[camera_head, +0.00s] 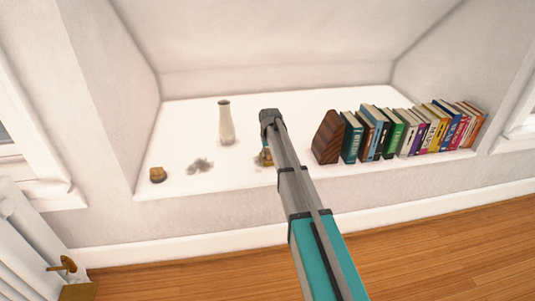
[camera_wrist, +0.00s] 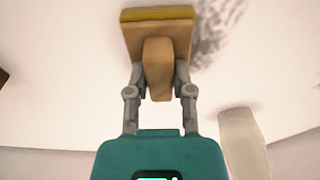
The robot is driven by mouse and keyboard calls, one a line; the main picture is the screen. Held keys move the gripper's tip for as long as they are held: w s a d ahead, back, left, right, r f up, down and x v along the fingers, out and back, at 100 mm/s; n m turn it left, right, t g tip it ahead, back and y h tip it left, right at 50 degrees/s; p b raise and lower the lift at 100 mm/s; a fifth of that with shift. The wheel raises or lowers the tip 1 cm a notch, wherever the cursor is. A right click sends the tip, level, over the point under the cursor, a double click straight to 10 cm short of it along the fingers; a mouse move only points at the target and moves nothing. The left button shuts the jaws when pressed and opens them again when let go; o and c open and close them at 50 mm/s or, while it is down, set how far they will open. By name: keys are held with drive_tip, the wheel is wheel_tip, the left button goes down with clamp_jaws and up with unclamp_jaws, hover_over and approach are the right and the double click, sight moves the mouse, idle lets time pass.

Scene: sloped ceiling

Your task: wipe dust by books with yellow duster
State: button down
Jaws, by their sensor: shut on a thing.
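The duster, with a tan handle (camera_wrist: 158,65) and a yellow edge (camera_wrist: 158,14), is held between the two fingers of my gripper (camera_wrist: 158,78) in the wrist view. In the head view only a small part of the duster (camera_head: 265,158) shows beside my arm, which hides most of it and the gripper. A grey dust patch (camera_wrist: 212,35) lies right beside the duster in the wrist view. The row of books (camera_head: 415,130) stands on the right of the white ledge. Whether the duster touches the ledge I cannot tell.
A small brown-gold object (camera_head: 157,174) sits at the ledge's left front. A dark wooden bookend (camera_head: 328,138) stands at the books' left end.

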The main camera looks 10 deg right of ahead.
drive_tip(key=shift+w, duration=0.15)
drive_tip(key=shift+w, duration=1.8)
drive_tip(key=shift+w, duration=1.9)
drive_tip(key=shift+a, duration=0.75)
drive_tip(key=shift+s, duration=0.1)
drive_tip(key=shift+s+f, duration=0.1)
drive_tip(key=shift+s, duration=1.85)
